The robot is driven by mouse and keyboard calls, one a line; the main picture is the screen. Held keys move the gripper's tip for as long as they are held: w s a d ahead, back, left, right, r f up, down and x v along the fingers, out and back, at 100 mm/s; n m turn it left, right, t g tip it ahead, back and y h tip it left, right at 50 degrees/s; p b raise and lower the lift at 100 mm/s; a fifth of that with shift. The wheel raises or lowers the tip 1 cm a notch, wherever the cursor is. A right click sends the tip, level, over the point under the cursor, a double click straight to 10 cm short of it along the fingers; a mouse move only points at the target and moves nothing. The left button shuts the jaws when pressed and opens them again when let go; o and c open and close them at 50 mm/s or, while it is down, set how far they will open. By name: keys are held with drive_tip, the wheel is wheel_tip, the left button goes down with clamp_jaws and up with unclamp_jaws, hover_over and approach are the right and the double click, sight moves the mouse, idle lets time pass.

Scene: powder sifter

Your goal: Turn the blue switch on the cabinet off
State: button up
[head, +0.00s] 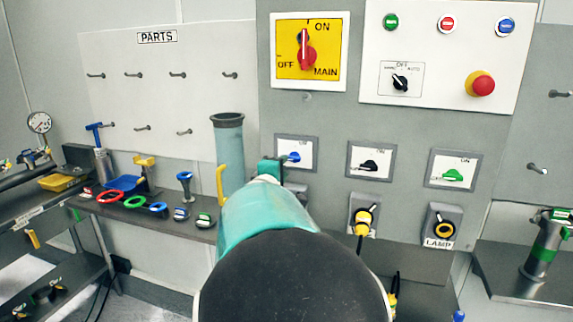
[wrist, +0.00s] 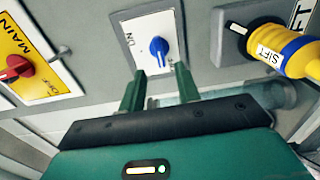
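The blue switch (head: 294,157) is on a white plate with a grey frame on the cabinet (head: 330,120), in the left of a row of three switches. In the wrist view the blue switch (wrist: 159,50) shows clearly on its plate, with an ON label to its left. I cannot tell for sure which setting it points to. My gripper (wrist: 159,68) is open, its two green fingers apart and empty. In the picture the fingertips lie just below the switch, one to each side. In the head view my arm hides most of the gripper.
A yellow MAIN switch (head: 310,50) with a red handle is above. Black (head: 369,166) and green (head: 452,175) switches sit to the right. A yellow SIFT plug (wrist: 280,45) sticks out in the wrist view. A grey-green cylinder (head: 229,150) stands left of my arm.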

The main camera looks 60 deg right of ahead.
drive_tip(key=s+a, duration=0.1)
drive_tip(key=a, duration=0.7)
drive_tip(key=shift+s, duration=0.15)
drive_tip(key=shift+a, duration=0.1)
